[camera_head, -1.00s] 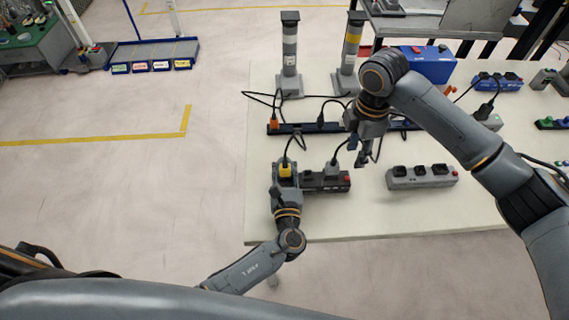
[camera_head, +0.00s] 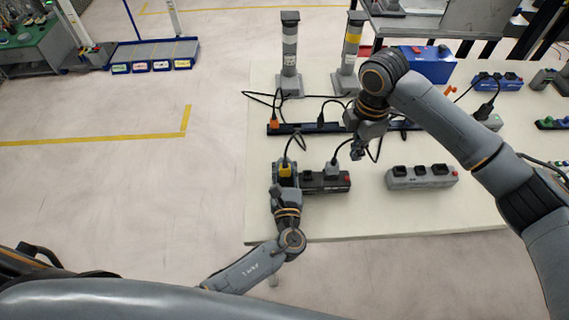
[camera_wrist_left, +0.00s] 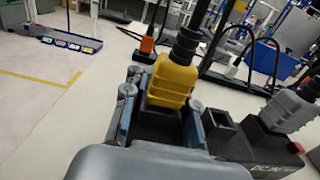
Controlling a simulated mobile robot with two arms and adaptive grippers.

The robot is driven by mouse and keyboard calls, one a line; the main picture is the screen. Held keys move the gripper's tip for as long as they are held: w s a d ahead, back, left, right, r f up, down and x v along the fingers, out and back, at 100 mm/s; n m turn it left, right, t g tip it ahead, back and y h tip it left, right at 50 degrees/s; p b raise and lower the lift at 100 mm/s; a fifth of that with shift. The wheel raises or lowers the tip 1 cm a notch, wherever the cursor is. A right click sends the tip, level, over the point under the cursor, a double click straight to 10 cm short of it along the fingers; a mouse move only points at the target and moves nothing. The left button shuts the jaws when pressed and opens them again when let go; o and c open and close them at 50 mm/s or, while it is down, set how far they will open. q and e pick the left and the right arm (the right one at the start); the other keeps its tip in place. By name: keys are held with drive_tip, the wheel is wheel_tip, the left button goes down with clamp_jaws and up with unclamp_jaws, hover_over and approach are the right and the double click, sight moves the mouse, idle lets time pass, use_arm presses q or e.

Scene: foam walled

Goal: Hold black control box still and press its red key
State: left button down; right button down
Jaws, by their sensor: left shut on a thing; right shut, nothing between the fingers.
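The black control box (camera_head: 318,187) lies on the pale table, and its red key (camera_head: 347,178) is at the right end. A yellow plug (camera_head: 285,171) and a grey plug (camera_head: 332,170) stand in it. My left gripper (camera_head: 285,180) is shut on the box's left end. In the left wrist view its fingers (camera_wrist_left: 160,125) sit either side of the end below the yellow plug (camera_wrist_left: 173,80); the red key (camera_wrist_left: 296,148) shows at the right edge. My right gripper (camera_head: 357,153) is shut and empty, above the table just behind and right of the red key.
A similar grey box (camera_head: 421,182) lies to the right. Cables loop from the plugs to a long dark strip (camera_head: 300,128) behind. Two striped posts (camera_head: 289,50) and a blue box (camera_head: 428,68) stand farther back. The table in front of the black box is clear.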

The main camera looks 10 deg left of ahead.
idle(0.8)
drive_tip(key=t+y, duration=0.1)
drive_tip(key=y, duration=0.1)
drive_tip(key=m+t+y, duration=0.1)
drive_tip(key=t+y, duration=0.1)
drive_tip(key=y, duration=0.1)
drive_tip(key=r+m+t+y, duration=0.1)
drive_tip(key=t+y, duration=0.1)
drive_tip(key=shift+s+d+y, duration=0.25)
drive_tip(key=shift+s+y, duration=0.05)
drive_tip(key=shift+y, duration=0.1)
drive_tip(key=shift+f, duration=0.1)
hover_over(349, 182)
drive_tip(key=shift+f, duration=4.35)
drive_tip(key=shift+f, duration=0.4)
